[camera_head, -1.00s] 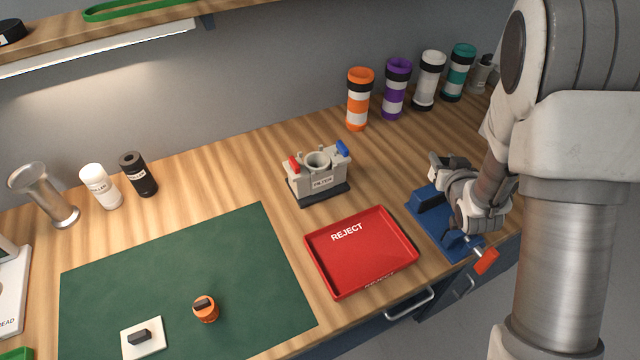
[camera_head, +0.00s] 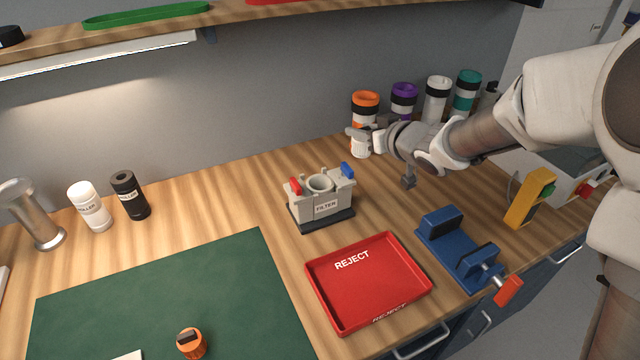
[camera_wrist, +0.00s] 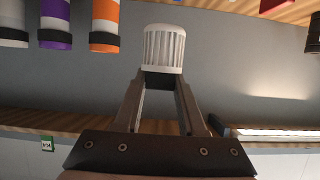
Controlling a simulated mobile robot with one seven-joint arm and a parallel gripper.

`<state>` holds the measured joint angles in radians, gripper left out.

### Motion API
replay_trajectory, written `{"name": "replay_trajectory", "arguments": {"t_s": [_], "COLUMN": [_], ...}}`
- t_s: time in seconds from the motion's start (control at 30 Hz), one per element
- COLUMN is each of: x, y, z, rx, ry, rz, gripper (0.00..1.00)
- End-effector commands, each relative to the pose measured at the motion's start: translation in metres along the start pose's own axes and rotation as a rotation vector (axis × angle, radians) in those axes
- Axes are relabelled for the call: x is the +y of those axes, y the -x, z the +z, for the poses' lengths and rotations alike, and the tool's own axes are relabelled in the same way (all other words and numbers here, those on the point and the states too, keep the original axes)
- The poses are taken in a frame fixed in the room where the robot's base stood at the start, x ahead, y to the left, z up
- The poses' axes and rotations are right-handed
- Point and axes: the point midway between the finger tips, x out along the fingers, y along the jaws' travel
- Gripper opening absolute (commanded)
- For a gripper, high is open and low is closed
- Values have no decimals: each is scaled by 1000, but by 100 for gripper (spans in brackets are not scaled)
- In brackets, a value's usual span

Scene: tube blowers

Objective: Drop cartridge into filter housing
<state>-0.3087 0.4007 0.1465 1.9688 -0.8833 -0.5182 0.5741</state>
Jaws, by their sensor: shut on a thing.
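The white ribbed cartridge (camera_wrist: 163,48) is held at the tips of my gripper (camera_wrist: 163,82) in the wrist view. It also shows in the head view (camera_head: 359,147) as a small white piece in front of the orange-banded tube. My gripper is shut on its end. The filter housing (camera_head: 326,208) is a grey box labelled FILTER on a dark base, with a round open cup (camera_head: 320,183) on top, a red clip at its left and a blue clip at its right. The gripper and cartridge are apart from the housing, above and to its right in the picture.
Several banded tubes (camera_head: 403,99) stand along the wall behind my gripper. A red REJECT tray (camera_head: 345,290) lies in front of the housing, with a blue vise (camera_head: 440,232) to its right. A green mat (camera_head: 170,290) covers the left front. Bare wood surrounds the housing.

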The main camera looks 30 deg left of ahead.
Motion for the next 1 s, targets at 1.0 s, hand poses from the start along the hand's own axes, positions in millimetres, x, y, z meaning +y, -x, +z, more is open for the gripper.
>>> {"name": "replay_trajectory", "arguments": {"t_s": [1.0], "x": [-82], "y": [-74], "z": [74], "rx": [0], "ry": [-1], "rz": [1], "gripper": [0]}}
